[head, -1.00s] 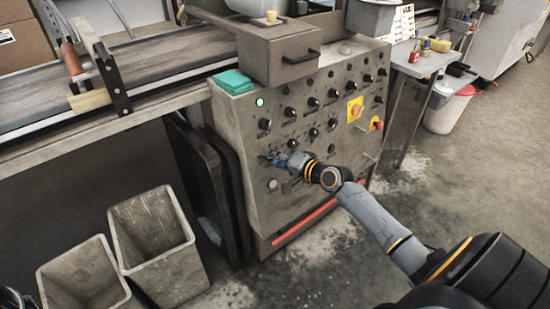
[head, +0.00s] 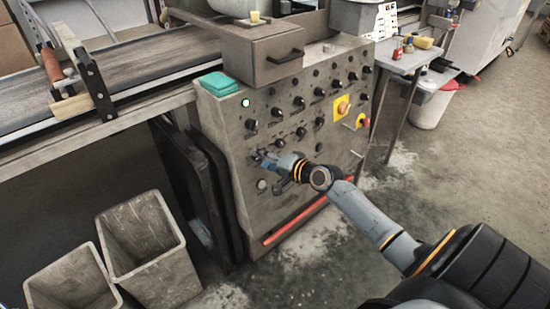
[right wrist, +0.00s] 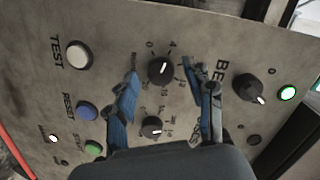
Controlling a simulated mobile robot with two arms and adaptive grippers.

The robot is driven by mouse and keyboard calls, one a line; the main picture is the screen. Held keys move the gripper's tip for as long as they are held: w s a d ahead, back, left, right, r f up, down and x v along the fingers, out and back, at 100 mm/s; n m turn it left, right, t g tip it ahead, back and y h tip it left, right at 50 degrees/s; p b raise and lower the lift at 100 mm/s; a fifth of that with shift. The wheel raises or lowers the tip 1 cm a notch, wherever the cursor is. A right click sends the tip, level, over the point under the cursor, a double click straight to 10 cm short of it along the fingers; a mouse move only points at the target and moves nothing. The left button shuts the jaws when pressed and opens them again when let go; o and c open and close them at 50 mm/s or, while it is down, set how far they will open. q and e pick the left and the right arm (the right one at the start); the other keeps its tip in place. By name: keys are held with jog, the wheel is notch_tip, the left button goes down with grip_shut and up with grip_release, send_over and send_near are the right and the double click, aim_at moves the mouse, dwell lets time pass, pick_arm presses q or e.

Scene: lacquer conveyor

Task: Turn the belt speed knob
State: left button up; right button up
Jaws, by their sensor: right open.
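My right gripper (head: 262,158) is at the lower left of the grey control panel (head: 237,190). In the right wrist view its blue fingers (right wrist: 163,72) are open, one on each side of a black dial knob (right wrist: 161,70) with a numbered scale. The fingers look apart from the knob; how near they are to the panel is hard to tell. A label starting "BE" (right wrist: 221,69), partly hidden by a finger, lies between this dial and another black knob (right wrist: 247,88). I cannot tell which knob it names. My left gripper is out of view.
A white TEST button (right wrist: 79,55), a blue RESET button (right wrist: 87,110) and a lit green lamp (right wrist: 288,92) are nearby. A red stop button (head: 361,121) is further right. Two bins (head: 150,250) stand below left.

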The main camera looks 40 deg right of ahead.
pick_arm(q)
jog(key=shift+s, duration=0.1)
pick_arm(e)
jog(key=v, duration=1.1)
jog(key=shift+s, duration=0.25)
jog(key=shift+d, duration=0.1)
